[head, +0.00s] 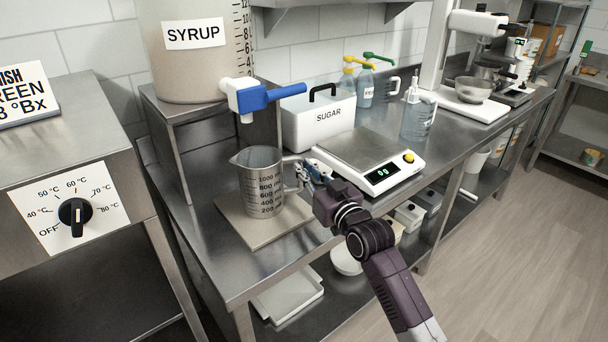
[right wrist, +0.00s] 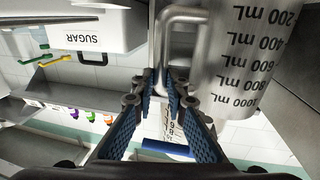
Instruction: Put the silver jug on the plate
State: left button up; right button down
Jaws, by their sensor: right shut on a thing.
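The silver jug (head: 262,185) is a metal measuring jug with black mL marks. In the head view it is upright over a flat square plate (head: 238,222) on the steel bench, below the syrup tap. I cannot tell whether its base touches the plate. My right gripper (head: 302,172) comes from the right and is shut on the jug's handle. The right wrist view shows the fingertips (right wrist: 165,80) at the handle, beside the jug wall (right wrist: 240,60). My left gripper is in neither view.
The syrup tank (head: 185,60) with its blue-handled tap (head: 268,95) is above and behind the jug. A scale (head: 375,165) and a sugar box (head: 318,120) stand to the right. The bench's front edge is close to the plate. A heater panel (head: 75,215) is at left.

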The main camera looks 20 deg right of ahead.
jog(key=shift+s+a, duration=0.1)
jog(key=shift+s, duration=0.15)
jog(key=c, duration=1.9)
grip_release()
jog(key=shift+f, duration=0.1)
jog(key=shift+c, duration=0.2)
pick_arm(q)
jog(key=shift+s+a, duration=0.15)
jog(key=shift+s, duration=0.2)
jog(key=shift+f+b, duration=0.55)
jog(key=shift+b, duration=0.1)
pick_arm(e)
jog(key=s+d, duration=0.2)
jog(key=s, duration=0.9)
jog(key=shift+s, duration=0.4)
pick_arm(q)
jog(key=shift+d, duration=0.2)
